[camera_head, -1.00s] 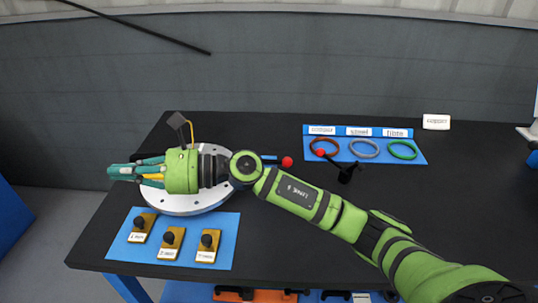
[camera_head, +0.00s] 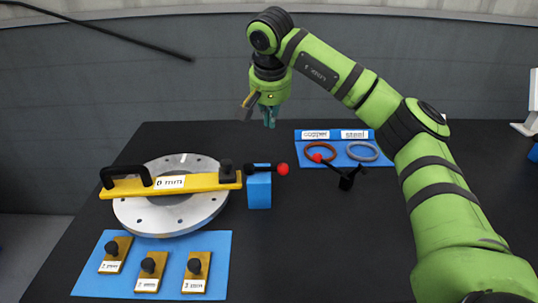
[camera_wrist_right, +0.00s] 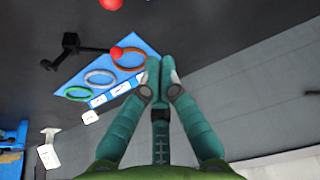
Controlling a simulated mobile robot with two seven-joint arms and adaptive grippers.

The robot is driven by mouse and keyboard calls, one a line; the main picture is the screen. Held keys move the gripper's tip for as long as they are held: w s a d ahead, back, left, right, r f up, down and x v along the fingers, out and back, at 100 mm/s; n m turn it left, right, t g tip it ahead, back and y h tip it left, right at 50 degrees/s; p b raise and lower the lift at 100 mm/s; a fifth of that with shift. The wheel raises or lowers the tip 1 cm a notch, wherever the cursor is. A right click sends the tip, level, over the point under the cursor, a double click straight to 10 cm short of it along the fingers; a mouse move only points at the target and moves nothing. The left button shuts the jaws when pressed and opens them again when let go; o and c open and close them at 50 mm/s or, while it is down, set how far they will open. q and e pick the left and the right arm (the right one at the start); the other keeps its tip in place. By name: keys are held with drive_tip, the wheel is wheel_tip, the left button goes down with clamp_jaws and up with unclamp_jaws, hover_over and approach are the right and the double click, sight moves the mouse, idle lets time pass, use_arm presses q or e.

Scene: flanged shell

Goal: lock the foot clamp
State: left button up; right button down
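Two levers with red ball ends show in the head view; I cannot tell by looks which is the foot clamp. One lever (camera_head: 283,169) lies level above a blue block (camera_head: 260,190) at the right edge of the round grey flange (camera_head: 170,216). The other, a black clamp (camera_head: 346,180), stands alone on the table, its red-tipped arm slanting up left; it also shows in the wrist view (camera_wrist_right: 68,50). My right gripper (camera_head: 270,120) hangs fingers down, above and behind the first lever. Its fingers (camera_wrist_right: 159,68) are together and empty. My left gripper is out of view.
A yellow bar (camera_head: 200,182) with a black handle lies across the flange. Several black-knobbed yellow blocks (camera_head: 150,272) sit on a blue mat (camera_head: 215,245) in front. Coloured rings lie on a labelled blue mat (camera_head: 345,150) behind. My right arm covers the table's right side.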

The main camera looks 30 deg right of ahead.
sight(271, 168)
drive_tip(key=shift+f, duration=0.1)
wheel_tip(271, 168, down, 10)
drive_tip(key=shift+w+r+p, duration=0.15)
drive_tip(key=shift+p, duration=0.3)
drive_tip(key=shift+s+a, duration=0.15)
drive_tip(key=shift+s, duration=0.2)
